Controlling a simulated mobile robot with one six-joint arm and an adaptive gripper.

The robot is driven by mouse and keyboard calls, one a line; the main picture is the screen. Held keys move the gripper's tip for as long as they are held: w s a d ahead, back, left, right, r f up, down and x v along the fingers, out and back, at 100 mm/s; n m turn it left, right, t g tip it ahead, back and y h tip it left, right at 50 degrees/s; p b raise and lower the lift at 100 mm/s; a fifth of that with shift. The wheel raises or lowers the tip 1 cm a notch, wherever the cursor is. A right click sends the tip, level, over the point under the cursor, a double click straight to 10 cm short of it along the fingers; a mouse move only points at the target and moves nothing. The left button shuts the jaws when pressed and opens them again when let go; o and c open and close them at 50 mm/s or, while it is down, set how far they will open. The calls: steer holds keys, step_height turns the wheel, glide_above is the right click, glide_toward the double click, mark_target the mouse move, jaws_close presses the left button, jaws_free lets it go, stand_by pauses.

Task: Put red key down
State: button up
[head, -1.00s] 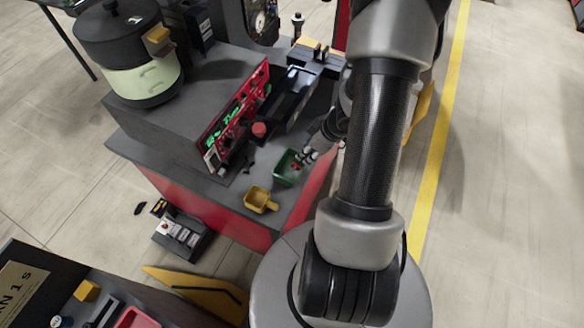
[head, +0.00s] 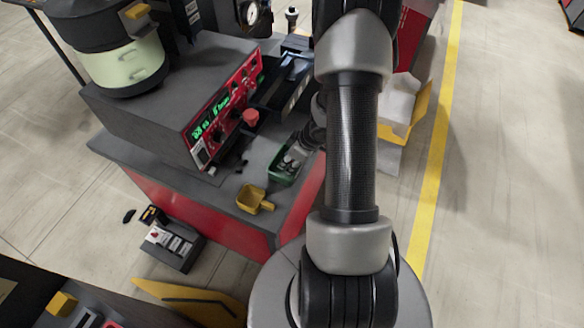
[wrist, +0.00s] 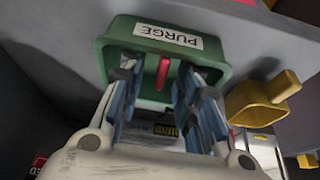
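The red key (wrist: 163,72) shows in the wrist view as a thin red bar between my fingertips, within the outline of the green bin. My gripper (wrist: 160,85) is open, with a visible gap on each side of the key. Whether the key rests on the bin's floor or against its wall I cannot tell. The green bin (wrist: 112,50) carries a white PURGE label. In the head view my gripper (head: 291,161) is down at the green bin (head: 279,178) and covers part of it; the key is hidden there.
A yellow scoop-like container (head: 250,199) stands just left of the green bin, close to the bench edge. Behind is the red-fronted control box (head: 226,105) with a red knob (head: 250,117). A dark tray (head: 285,82) lies farther back.

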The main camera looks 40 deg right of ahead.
steer(key=shift+f, duration=0.1)
jaws_close()
stand_by(0.3)
steer(key=shift+w, duration=0.1)
